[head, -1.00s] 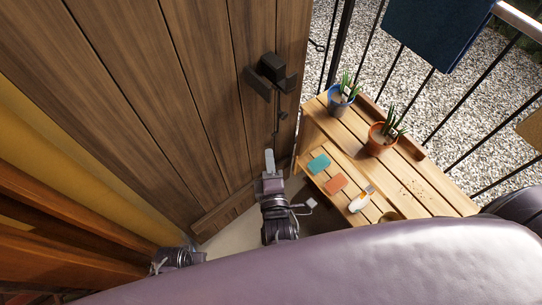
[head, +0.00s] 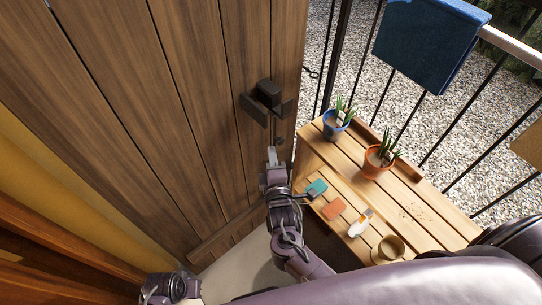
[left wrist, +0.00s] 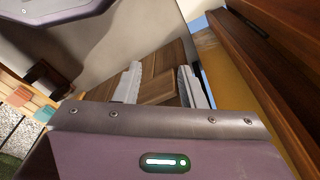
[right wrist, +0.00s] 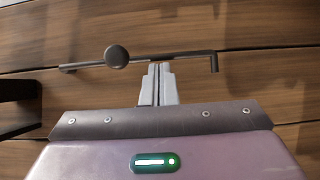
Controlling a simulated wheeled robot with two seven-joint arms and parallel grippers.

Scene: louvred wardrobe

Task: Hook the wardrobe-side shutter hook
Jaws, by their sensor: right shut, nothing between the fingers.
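The hook is a thin dark rod (right wrist: 190,54) with a bent tip, lying along the plank door in the right wrist view. A round dark knob (right wrist: 116,57) is near its other end. In the head view, only a small dark part (head: 278,141) shows below the latch block. My right gripper (right wrist: 158,70) is shut, its fingertips at the rod's middle with nothing between them; whether they touch it I cannot tell. It also shows in the head view (head: 272,157), pointing up the door. My left gripper (left wrist: 160,85) is open and empty, by the lower left in the head view.
A dark latch block (head: 268,98) sticks out from the wooden door (head: 180,110). A small ring (head: 312,73) shows beyond the door's edge. A slatted bench (head: 425,195) with two potted plants stands at right, before a railing. A yellow panel (left wrist: 215,65) is beside my left gripper.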

